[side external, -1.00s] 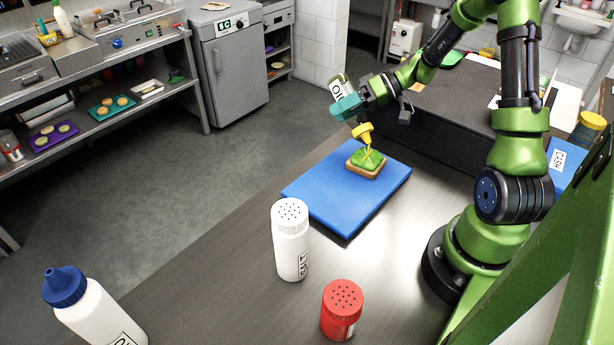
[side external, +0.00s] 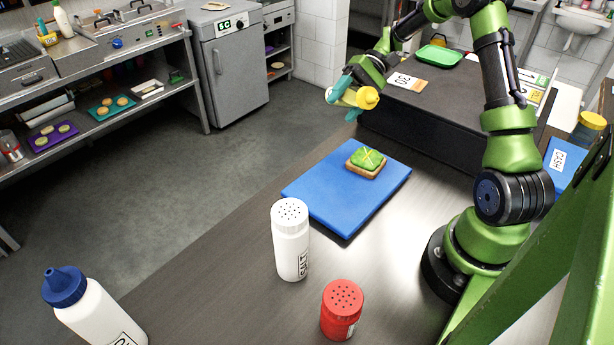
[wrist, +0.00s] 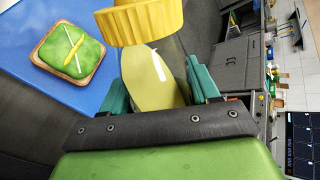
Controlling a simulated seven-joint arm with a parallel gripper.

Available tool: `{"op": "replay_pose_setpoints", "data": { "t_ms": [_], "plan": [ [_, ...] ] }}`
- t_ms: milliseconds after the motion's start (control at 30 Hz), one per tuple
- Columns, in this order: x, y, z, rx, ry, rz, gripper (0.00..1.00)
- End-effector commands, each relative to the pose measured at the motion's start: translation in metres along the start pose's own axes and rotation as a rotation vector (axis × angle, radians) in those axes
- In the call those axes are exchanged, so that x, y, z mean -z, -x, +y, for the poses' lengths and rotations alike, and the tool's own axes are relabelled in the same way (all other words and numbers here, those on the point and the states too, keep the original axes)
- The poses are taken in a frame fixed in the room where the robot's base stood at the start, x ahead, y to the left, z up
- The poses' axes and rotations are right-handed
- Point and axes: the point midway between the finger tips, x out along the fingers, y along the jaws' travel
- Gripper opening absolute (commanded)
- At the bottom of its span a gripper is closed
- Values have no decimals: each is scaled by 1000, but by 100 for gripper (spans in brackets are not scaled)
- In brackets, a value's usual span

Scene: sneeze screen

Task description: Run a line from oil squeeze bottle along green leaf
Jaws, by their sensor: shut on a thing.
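The oil squeeze bottle (side external: 349,97) has a yellow cap and a pale yellowish body. My gripper (side external: 345,98) is shut on it and holds it raised, tipped about level, beyond the blue board. In the wrist view the bottle (wrist: 150,75) sits between teal fingers (wrist: 160,88). The green leaf (side external: 367,159) lies on a slice of bread (side external: 352,171) on the blue board (side external: 325,205). Yellow lines of sauce run across the leaf; in the wrist view the leaf (wrist: 60,48) shows a thick yellow streak and a thin paler one crossing it.
A white salt shaker (side external: 290,245), a red shaker (side external: 342,310) and a white bottle with a blue cap (side external: 95,310) stand on the near counter. A raised dark surface behind the board holds a green tray (side external: 437,57) and a number card (side external: 405,81).

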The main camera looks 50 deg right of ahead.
Motion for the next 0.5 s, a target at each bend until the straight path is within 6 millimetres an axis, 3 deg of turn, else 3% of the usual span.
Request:
{"op": "replay_pose_setpoints", "data": {
  "t_ms": [267, 500],
  "plan": [
    [-24, 6, -8, 1, -310, -219, 22],
    [-13, 19, -26, 2, -516, -368, 22]
  ]
}}
